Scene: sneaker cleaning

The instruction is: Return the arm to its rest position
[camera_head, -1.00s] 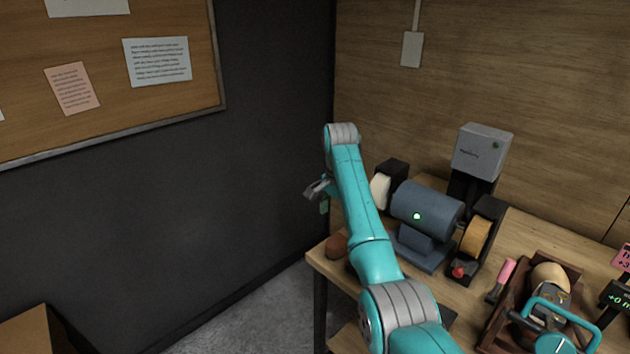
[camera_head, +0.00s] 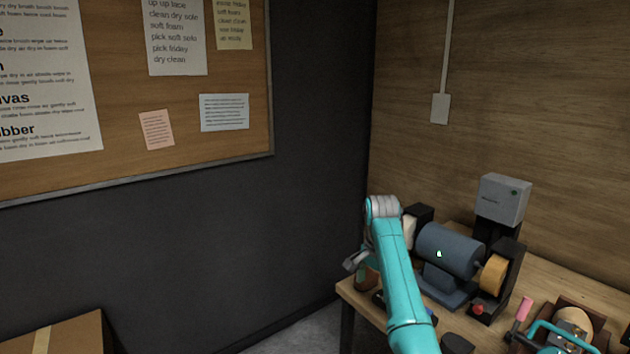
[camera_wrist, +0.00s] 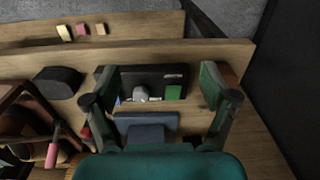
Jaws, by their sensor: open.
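My teal arm (camera_head: 405,290) reaches up from the bottom of the head view beside the bench grinder. My gripper (camera_head: 352,262) hangs at its far end, left of the grinder and near the table's left corner. In the wrist view my gripper (camera_wrist: 158,92) shows two dark fingers spread wide apart. Nothing is held between them. Below the fingers lies a dark flat box (camera_wrist: 150,75) with a pale knob and a green patch. The fingers look to be above it; the exact gap cannot be told.
The blue-grey grinder (camera_head: 450,250) with its yellow wheel (camera_head: 494,274) stands close to the arm's right. A wooden rack (camera_head: 582,315) and pink-handled tool (camera_head: 523,308) lie further right. A cardboard box (camera_head: 65,335) stands at lower left. Free room lies before the dark wall (camera_head: 200,250).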

